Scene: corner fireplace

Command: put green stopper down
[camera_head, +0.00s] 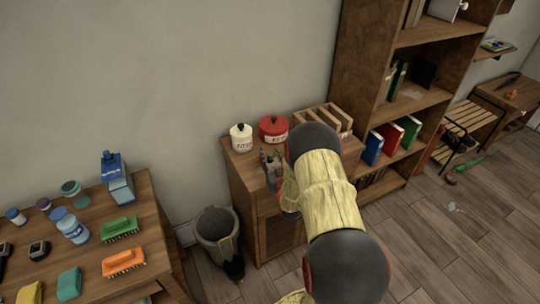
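My gripper (271,163) is above the top of a small wooden cabinet (243,163), in front of a white lidded jar and a red lidded jar. My yellow and black arm hides part of the gripper and the right part of the cabinet top. The fingers are too small to tell whether they are open or shut, and I cannot make out a green stopper in them. A green elongated object (468,163) lies on the floor at the right; I cannot tell if it is the stopper.
The white jar (241,138) and red jar (273,129) stand at the cabinet's back, beside a wooden rack (329,117). A bin (215,229) stands left of the cabinet. A table (150,222) at the left holds brushes and bottles. A bookshelf (358,72) rises at the right.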

